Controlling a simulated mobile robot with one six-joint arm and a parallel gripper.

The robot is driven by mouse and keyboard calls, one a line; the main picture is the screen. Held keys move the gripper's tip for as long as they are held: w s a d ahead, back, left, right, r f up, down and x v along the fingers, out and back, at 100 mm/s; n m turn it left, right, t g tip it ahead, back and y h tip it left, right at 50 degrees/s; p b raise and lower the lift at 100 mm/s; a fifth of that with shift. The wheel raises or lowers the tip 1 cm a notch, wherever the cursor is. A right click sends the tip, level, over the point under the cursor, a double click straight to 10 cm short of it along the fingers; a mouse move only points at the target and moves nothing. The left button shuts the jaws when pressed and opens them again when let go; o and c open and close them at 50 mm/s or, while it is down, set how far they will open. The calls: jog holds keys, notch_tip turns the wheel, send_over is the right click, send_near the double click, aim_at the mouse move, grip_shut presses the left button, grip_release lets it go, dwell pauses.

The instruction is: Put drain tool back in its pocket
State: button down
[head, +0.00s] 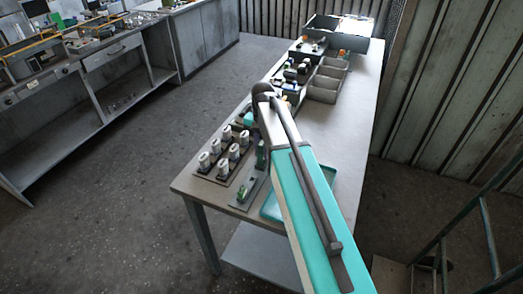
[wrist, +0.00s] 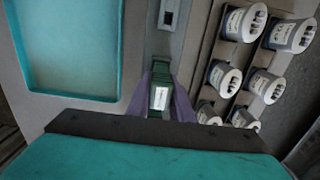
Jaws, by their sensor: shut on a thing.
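My gripper (wrist: 158,92) has its two purple fingers closed on a green block-like piece with a white label (wrist: 160,99), which I take to be the drain tool. It is above or at a narrow grey plate (wrist: 171,45). A small dark slot (wrist: 168,18) shows in the plate at the top of the wrist view; I cannot tell whether it is the pocket. The lower end of the tool is hidden. In the head view my arm covers most of the gripper, and a green part (head: 262,155) shows beside it.
White-topped cylinders (head: 217,146) stand in rows on a dark rack (wrist: 223,105) beside the plate. A teal tray (wrist: 116,50) lies on the other side. Grey bins (head: 325,85) and small parts stand farther along the table (head: 345,125), whose right side is clear.

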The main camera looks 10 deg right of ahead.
jog(key=shift+f, duration=0.5)
jog(key=c, duration=1.5)
grip_release()
jog(key=shift+w+d+r+p, duration=0.1)
jog(key=shift+r+p, duration=1.1)
jog(key=shift+r, duration=2.25)
jog(key=shift+w+r+p, duration=0.1)
jog(key=shift+r+p, duration=1.1)
jog(key=shift+r, duration=2.25)
